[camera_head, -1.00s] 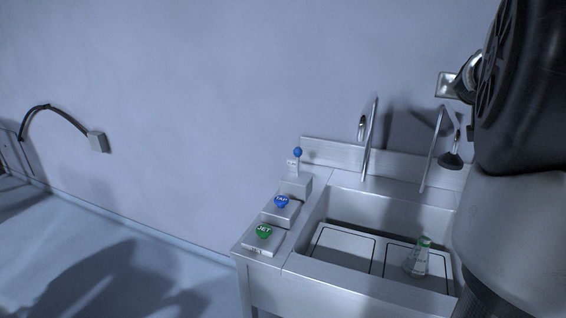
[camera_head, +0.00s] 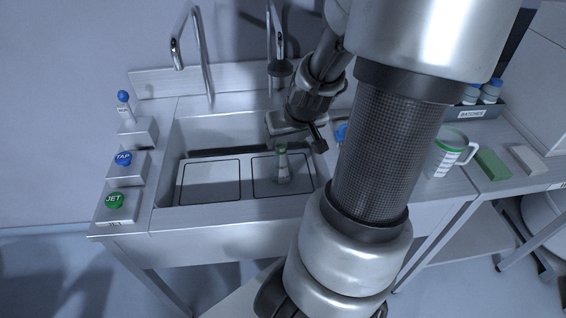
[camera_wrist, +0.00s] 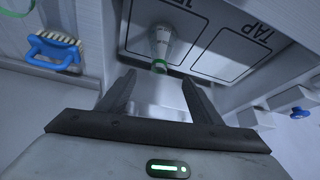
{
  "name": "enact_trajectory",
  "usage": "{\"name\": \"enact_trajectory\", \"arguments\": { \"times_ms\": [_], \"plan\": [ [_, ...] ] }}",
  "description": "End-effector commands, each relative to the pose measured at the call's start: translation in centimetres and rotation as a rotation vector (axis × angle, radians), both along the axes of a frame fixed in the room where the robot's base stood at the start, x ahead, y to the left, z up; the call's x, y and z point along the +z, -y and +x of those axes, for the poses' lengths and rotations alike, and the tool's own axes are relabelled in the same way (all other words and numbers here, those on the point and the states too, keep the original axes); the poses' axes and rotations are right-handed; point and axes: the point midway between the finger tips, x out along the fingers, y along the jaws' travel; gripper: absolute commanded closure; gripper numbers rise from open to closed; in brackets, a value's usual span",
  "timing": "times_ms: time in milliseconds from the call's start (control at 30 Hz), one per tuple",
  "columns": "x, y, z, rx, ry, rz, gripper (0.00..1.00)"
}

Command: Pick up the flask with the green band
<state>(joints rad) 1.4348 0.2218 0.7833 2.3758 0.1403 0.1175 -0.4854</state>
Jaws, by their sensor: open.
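The flask with the green band (camera_head: 282,168) stands upright in the right part of the sink basin, on an outlined rectangle. It is clear, with the green band near its top. In the wrist view the flask (camera_wrist: 166,43) lies ahead of the fingertips, roughly between their lines, its banded end towards me. My gripper (camera_wrist: 158,84) is open with nothing between its fingers. In the head view my gripper (camera_head: 297,128) is over the right side of the basin, above the flask and apart from it.
The steel sink (camera_head: 240,246) has two spouts at its back. JET (camera_head: 115,200) and TAP (camera_head: 123,158) buttons are on its left. A blue-handled brush (camera_wrist: 52,52) is at left in the wrist view. A green-rimmed jug (camera_head: 447,155) and a BATCHES rack (camera_head: 471,115) stand right.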

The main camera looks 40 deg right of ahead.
Motion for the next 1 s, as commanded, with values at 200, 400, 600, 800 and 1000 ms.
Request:
{"name": "enact_trajectory", "arguments": {
  "times_ms": [200,400,600,800,1000],
  "plan": [
    [-4.3,0.6,2.1,0.006,0.0,0.0,0.41],
    [-7.5,1.3,3.9,0.004,0.0,0.0,0.41],
    [-9.0,1.8,4.8,0.0,0.001,0.0,0.41],
    [-10.8,2.0,5.5,0.001,0.0,0.0,0.41],
    [-13.3,2.6,6.7,0.001,0.001,-0.001,0.41]
  ]
}}
